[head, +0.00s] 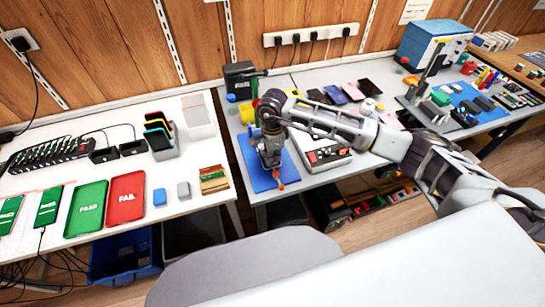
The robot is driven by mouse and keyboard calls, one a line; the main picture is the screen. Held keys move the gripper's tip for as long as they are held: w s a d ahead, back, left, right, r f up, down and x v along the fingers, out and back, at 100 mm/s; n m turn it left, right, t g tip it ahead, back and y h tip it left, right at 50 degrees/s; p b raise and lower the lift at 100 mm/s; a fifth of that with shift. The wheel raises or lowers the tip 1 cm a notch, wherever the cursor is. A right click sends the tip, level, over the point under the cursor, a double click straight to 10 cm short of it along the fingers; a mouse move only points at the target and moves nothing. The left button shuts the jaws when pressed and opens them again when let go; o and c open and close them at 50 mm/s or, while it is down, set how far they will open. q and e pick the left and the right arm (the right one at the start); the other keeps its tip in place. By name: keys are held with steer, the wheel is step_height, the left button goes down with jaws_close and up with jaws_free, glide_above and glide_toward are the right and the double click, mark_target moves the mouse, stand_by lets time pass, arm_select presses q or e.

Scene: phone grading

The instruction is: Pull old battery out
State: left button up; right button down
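My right arm reaches in from the right, and my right gripper (273,167) points down over the blue mat (257,182) on the middle table. The gripper's body covers most of the mat's middle. I cannot tell whether its fingers are open or shut, or whether they hold anything. Small orange bits show at the fingertips. No phone or battery can be made out on the mat; anything under the gripper is hidden. My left gripper is not in view.
A grey tray with small parts (325,158) lies right of the mat, under my forearm. Several phones lie behind it. The left table holds a green FAB5-like tray (86,209), a red tray (125,198) and a charging rack (45,155). A gap separates the tables.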

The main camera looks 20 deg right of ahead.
steer(key=shift+r+p, duration=0.4)
steer(key=shift+r, duration=0.6)
steer(key=shift+r+p, duration=0.65)
steer(key=shift+r, duration=0.9)
steer(key=shift+d, duration=0.1)
